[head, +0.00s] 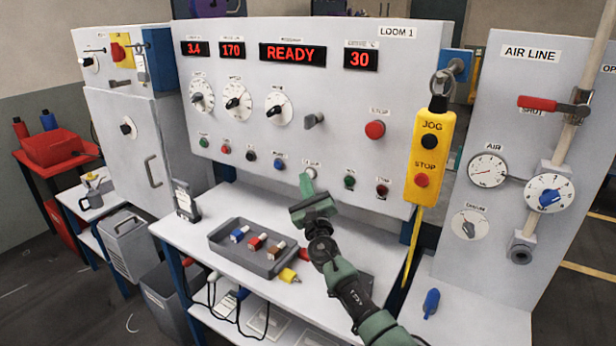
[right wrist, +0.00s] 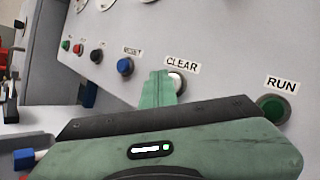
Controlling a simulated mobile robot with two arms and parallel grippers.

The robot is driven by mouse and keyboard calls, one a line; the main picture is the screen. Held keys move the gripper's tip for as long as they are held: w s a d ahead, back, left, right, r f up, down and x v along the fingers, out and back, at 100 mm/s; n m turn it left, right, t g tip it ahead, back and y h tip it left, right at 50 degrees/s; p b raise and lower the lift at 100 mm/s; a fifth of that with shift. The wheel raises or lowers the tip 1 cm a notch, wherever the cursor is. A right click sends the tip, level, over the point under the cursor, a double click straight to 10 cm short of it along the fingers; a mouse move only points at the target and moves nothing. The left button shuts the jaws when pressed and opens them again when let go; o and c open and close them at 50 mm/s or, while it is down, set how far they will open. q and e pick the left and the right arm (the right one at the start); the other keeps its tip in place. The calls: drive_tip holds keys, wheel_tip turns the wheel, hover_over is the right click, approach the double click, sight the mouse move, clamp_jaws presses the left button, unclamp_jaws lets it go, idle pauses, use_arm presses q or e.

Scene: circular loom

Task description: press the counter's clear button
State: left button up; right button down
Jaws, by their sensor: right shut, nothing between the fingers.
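The white clear button (right wrist: 179,84) is on the sloped grey loom panel (head: 400,85), under its CLEAR label in the right wrist view. My right gripper (head: 306,181) is shut and empty. Its green fingertips (right wrist: 158,88) are right in front of the button and cover its left part. I cannot tell whether they touch it. My left gripper is not in view.
A blue button (right wrist: 125,66) is left of CLEAR and the green RUN button (right wrist: 272,108) is to its right. The panel's display (head: 292,54) reads READY. Below, a grey tray (head: 222,247) holds coloured pieces. A yellow JOG/STOP pendant (head: 430,155) hangs at the right.

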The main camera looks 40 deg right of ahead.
drive_tip(key=shift+d, duration=0.15)
idle(0.3)
drive_tip(key=shift+s+a+p, duration=0.3)
drive_tip(key=shift+a+p, duration=0.1)
drive_tip(key=shift+a, duration=0.4)
drive_tip(key=shift+a, duration=0.15)
drive_tip(key=a, duration=0.1)
drive_tip(key=s+a+p, duration=0.1)
drive_tip(key=a, duration=0.1)
drive_tip(key=s+a+p, duration=0.1)
drive_tip(key=shift+a, duration=0.2)
idle(0.5)
